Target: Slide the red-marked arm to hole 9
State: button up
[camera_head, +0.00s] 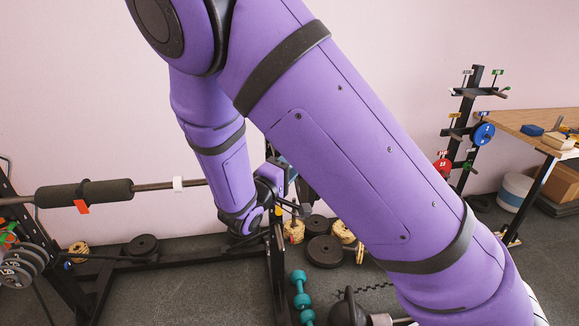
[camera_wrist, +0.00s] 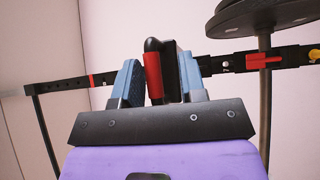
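A red-and-black handle (camera_wrist: 153,73) stands between the blue-sided fingers of my gripper (camera_wrist: 158,77) in the wrist view. The fingers are close on both sides of it, but whether they press on it cannot be told. Behind them a black bar with holes (camera_wrist: 67,86) runs across the view, with a red band (camera_wrist: 92,80) on its left part. A second red piece (camera_wrist: 263,62) sits on the bar to the right. In the head view my gripper (camera_head: 292,208) is at the rack, partly hidden by my arm.
A barbell (camera_head: 150,187) with a dark pad crosses the rack at left. Teal dumbbells (camera_head: 299,290), a kettlebell (camera_head: 347,309) and plates (camera_head: 324,251) lie on the floor. A plate tree (camera_head: 466,125) and wooden table (camera_head: 525,118) stand at right. Dark plates (camera_wrist: 265,17) hang over the bar.

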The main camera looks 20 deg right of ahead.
jog(key=v, duration=1.1)
jog(key=s+d+r+m+g+y, duration=0.35)
jog(key=d+g, duration=0.25)
jog(key=d, duration=0.2)
jog(key=s+d+r+m+g+y, duration=0.2)
jog(key=s+d+r+g+y, duration=0.1)
jog(key=s+d+r+g, duration=0.3)
jog(key=s+d+r+t+y, duration=0.2)
jog(key=s+r+t+y, duration=0.4)
jog(key=s+r+y, duration=0.3)
jog(key=s+r, duration=0.1)
jog(key=s, duration=0.2)
jog(key=shift+d, duration=0.3)
dwell(0.7)
